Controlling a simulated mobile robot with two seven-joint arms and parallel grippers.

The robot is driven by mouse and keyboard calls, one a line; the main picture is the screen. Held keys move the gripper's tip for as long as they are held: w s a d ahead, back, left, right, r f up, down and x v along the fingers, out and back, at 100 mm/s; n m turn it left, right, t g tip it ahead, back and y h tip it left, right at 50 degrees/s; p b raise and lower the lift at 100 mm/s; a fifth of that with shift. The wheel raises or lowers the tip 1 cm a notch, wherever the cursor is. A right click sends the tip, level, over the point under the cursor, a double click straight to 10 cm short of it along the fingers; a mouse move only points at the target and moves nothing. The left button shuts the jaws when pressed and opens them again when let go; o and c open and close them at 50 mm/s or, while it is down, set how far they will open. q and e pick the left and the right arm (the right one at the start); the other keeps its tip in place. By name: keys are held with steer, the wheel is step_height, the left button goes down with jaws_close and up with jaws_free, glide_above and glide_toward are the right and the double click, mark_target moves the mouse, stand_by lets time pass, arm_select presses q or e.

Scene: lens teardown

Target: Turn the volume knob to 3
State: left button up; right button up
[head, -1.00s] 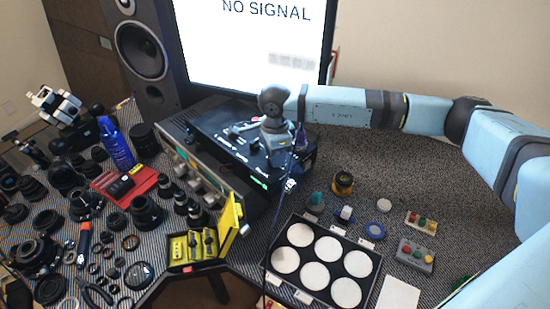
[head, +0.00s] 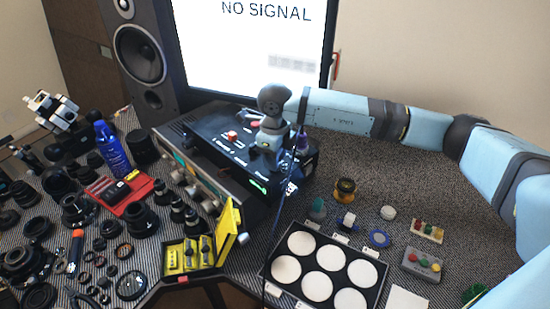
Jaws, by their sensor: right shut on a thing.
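A black box with white labels and a green lit mark (head: 258,187) on its front stands below the monitor. My right gripper (head: 265,158) points down onto the top panel of this black box (head: 215,128). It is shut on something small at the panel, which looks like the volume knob. The knob itself is hidden by the fingers, so its setting cannot be read. A small red and white control (head: 232,135) shows on the panel to the left of the gripper. My left gripper is not in view.
A speaker (head: 140,52) and a monitor (head: 250,45) stand behind the box. A yellow case (head: 190,255) and several lenses lie to the left. A tray with white discs (head: 268,270) and small button boxes (head: 420,262) lie to the right. A dark cable hangs near the gripper.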

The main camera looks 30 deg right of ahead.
steer(key=shift+r+m, duration=0.1)
steer(key=shift+m, duration=0.2)
stand_by(0.4)
steer(key=o, duration=0.9)
step_height(320, 180, up, 14)
steer(key=shift+f+b, duration=0.1)
steer(key=shift+b, duration=0.3)
steer(key=shift+f, duration=0.1)
